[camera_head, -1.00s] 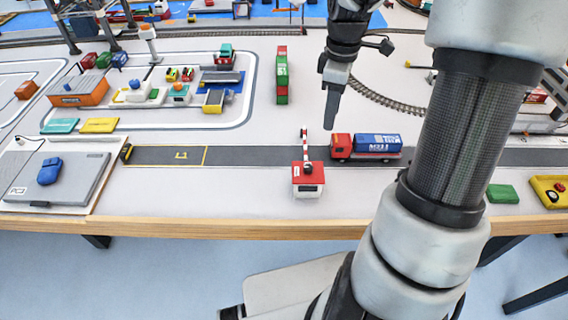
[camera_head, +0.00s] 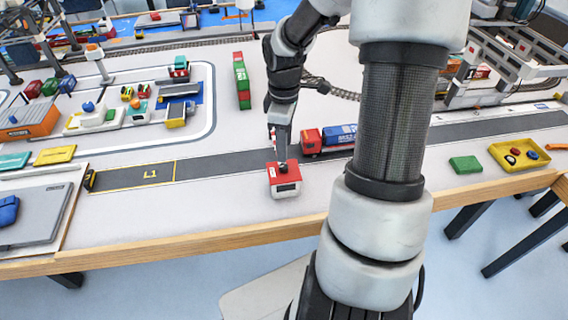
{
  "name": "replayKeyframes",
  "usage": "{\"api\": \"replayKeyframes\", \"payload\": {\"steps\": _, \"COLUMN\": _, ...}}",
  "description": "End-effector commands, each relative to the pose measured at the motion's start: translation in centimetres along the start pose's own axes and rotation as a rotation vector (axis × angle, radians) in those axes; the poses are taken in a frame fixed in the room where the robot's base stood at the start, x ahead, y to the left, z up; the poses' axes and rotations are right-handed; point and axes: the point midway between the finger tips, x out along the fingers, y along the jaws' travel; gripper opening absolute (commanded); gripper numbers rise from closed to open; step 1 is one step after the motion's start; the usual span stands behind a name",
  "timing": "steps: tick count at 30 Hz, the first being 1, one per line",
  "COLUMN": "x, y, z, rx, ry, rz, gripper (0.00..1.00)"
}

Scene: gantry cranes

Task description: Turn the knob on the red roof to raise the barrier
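The small gatehouse with the red roof (camera_head: 284,183) stands near the table's front edge. A dark knob (camera_head: 283,168) sits on its roof. My gripper (camera_head: 282,158) points down right at the knob, its fingertips at or just above it. I cannot tell whether they touch it or how far apart the fingers are. The red-and-white barrier (camera_head: 271,135) shows only in part beside my gripper, which hides most of it. A red truck with a blue container (camera_head: 340,134) stands on the road just right of the gatehouse.
The grey road (camera_head: 220,163) runs behind the gatehouse. A green block (camera_head: 465,165) and a yellow tray (camera_head: 497,151) lie to the right. A grey laptop-like box (camera_head: 45,212) lies at the left. The tabletop left of the gatehouse is clear.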

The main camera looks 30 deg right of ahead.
Motion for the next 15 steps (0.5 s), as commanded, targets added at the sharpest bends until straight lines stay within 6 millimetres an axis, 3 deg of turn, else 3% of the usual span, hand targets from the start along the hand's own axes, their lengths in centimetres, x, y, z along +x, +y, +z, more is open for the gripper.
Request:
{"api": "replayKeyframes", "payload": {"steps": 1, "x": 1.4, "y": -0.1, "z": 0.0, "rx": 0.000, "ry": 0.000, "rz": -0.005, "gripper": 0.39}}
{"api": "replayKeyframes", "payload": {"steps": 6, "x": 4.5, "y": -0.1, "z": 0.0, "rx": 0.000, "ry": 0.000, "rz": -0.003, "gripper": 0.39}}
{"api": "replayKeyframes", "payload": {"steps": 15, "x": 7.0, "y": 0.0, "z": 0.0, "rx": 0.000, "ry": 0.001, "rz": 0.000, "gripper": 0.39}}
